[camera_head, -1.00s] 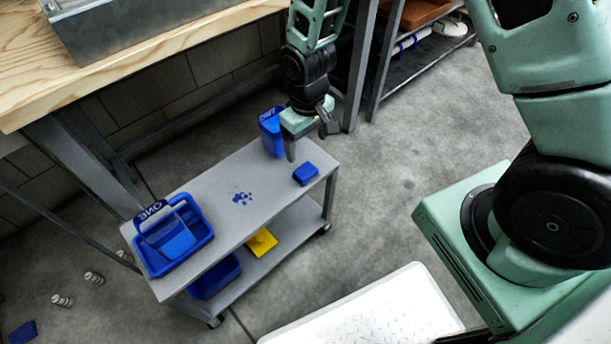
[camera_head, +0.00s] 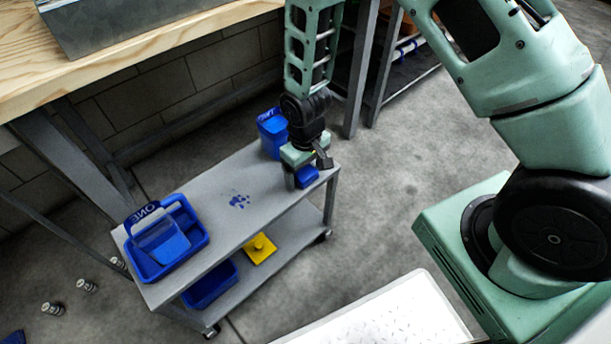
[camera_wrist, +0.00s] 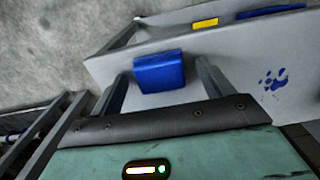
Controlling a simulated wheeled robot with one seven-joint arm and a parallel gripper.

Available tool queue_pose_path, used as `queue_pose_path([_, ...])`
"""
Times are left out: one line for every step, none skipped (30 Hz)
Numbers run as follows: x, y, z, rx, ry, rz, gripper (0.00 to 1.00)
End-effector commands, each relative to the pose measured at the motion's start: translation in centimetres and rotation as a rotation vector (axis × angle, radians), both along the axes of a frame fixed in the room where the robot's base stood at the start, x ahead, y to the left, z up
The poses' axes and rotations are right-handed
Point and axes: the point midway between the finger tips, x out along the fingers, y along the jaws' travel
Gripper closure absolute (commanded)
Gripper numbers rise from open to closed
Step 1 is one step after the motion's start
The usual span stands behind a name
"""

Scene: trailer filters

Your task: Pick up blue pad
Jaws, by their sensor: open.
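The blue pad (camera_head: 307,177) lies on the grey cart's top shelf (camera_head: 215,205), near its right end. It also shows in the wrist view (camera_wrist: 159,72). My gripper (camera_head: 305,178) is low over that end of the cart. In the wrist view my gripper (camera_wrist: 160,88) is open, with one finger on each side of the pad. The pad appears between or just beyond the fingertips; I cannot tell whether they touch it. In the head view my gripper partly hides the pad.
A blue container (camera_head: 271,133) stands close behind my gripper on the cart. A blue caddy labelled ONE (camera_head: 147,262) is at the cart's left end. Blue spots mark the bare middle. A yellow item (camera_head: 259,249) and a blue bin (camera_head: 210,285) are on the lower shelf.

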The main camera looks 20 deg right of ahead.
Motion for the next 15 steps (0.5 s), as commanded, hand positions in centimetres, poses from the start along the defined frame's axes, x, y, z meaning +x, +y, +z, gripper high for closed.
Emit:
queue_pose_path([0.01, 0.00, 0.06, 0.000, 0.000, 0.000, 0.20])
queue_pose_path([0.00, 0.00, 0.06, 0.000, 0.000, 0.000, 0.23])
queue_pose_path([0.00, 0.00, 0.06, 0.000, 0.000, 0.000, 0.34])
queue_pose_path([0.00, 0.00, 0.06, 0.000, 0.000, 0.000, 0.42])
queue_pose_path([0.00, 0.00, 0.07, 0.000, 0.000, 0.000, 0.51])
queue_pose_path([0.00, 0.00, 0.07, 0.000, 0.000, 0.000, 0.62])
queue_pose_path([0.00, 0.00, 0.07, 0.000, 0.000, 0.000, 0.68])
queue_pose_path([0.00, 0.00, 0.07, 0.000, 0.000, 0.000, 0.68])
queue_pose_path([0.00, 0.00, 0.07, 0.000, 0.000, 0.000, 0.68])
queue_pose_path([0.00, 0.00, 0.07, 0.000, 0.000, 0.000, 0.68])
queue_pose_path([0.00, 0.00, 0.08, 0.000, 0.000, 0.000, 0.68])
queue_pose_path([0.00, 0.00, 0.08, 0.000, 0.000, 0.000, 0.68])
queue_pose_path([0.00, 0.00, 0.08, 0.000, 0.000, 0.000, 0.68])
queue_pose_path([0.00, 0.00, 0.09, 0.000, 0.000, 0.000, 0.68])
queue_pose_path([0.01, 0.00, 0.16, 0.000, 0.000, 0.000, 0.68])
